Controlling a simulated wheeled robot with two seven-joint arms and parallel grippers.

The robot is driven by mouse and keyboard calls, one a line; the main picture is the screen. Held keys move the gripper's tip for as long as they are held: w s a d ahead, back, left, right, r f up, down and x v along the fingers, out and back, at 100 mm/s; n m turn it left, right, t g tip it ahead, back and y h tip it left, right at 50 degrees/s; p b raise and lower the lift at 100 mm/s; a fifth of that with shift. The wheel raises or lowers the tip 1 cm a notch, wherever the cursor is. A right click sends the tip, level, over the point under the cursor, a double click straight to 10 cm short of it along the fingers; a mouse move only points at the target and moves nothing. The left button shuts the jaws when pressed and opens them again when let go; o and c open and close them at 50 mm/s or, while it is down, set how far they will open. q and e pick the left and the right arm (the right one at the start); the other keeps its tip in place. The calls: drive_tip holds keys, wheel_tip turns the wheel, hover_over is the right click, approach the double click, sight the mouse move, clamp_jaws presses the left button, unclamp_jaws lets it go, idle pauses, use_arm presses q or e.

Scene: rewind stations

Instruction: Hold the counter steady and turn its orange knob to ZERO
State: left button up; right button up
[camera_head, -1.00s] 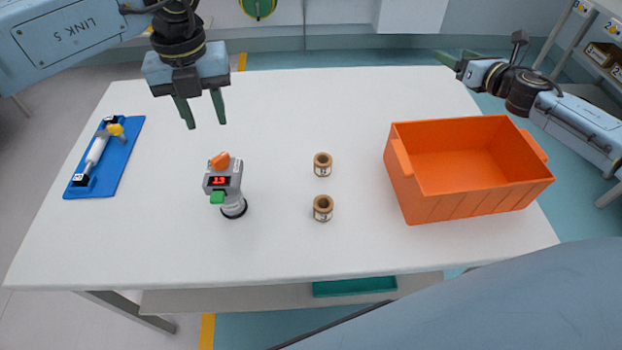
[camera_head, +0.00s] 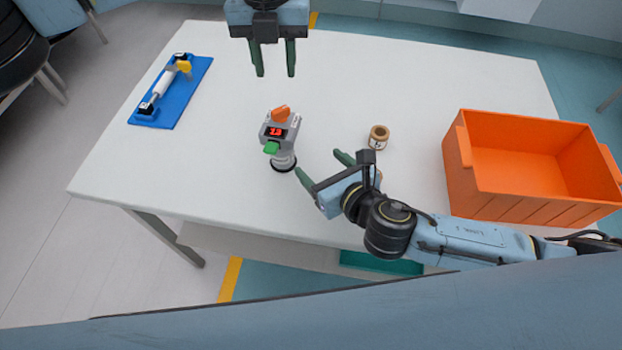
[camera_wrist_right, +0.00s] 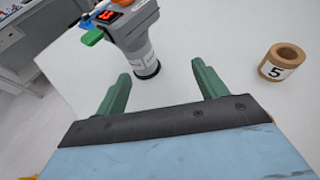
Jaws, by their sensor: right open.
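The counter (camera_head: 291,132) is a grey box with a red lit display and a green button (camera_head: 271,147), upright on a round, dark-rimmed base. Its orange knob (camera_head: 281,113) is on top; the display digits are too small to read surely. My left gripper (camera_head: 276,74) is open and empty, beyond the counter and apart from it. My right gripper (camera_head: 321,166) is open and empty, just right of the counter's base. In the right wrist view the counter (camera_wrist_right: 137,28) stands ahead of the open fingers (camera_wrist_right: 160,72), not between them; its top is cut off.
A ring-shaped brown spool (camera_head: 379,137) stands right of the counter; a second is mostly hidden behind my right gripper. An orange crate (camera_head: 530,198) stands at the right. A blue board (camera_head: 185,104) with a white roller lies at the left. The table's far middle is clear.

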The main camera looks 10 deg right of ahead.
sight(282, 154)
drive_tip(key=s+a, duration=0.2)
drive_tip(key=shift+s+a+f, duration=0.15)
drive_tip(key=shift+s+a, duration=0.1)
drive_tip(key=shift+a, duration=0.05)
drive_tip(key=shift+a+f, duration=0.1)
drive_tip(key=shift+a, duration=0.1)
drive_tip(key=shift+g, duration=0.3)
drive_tip(key=x, duration=1.3)
drive_tip(key=c, duration=1.2)
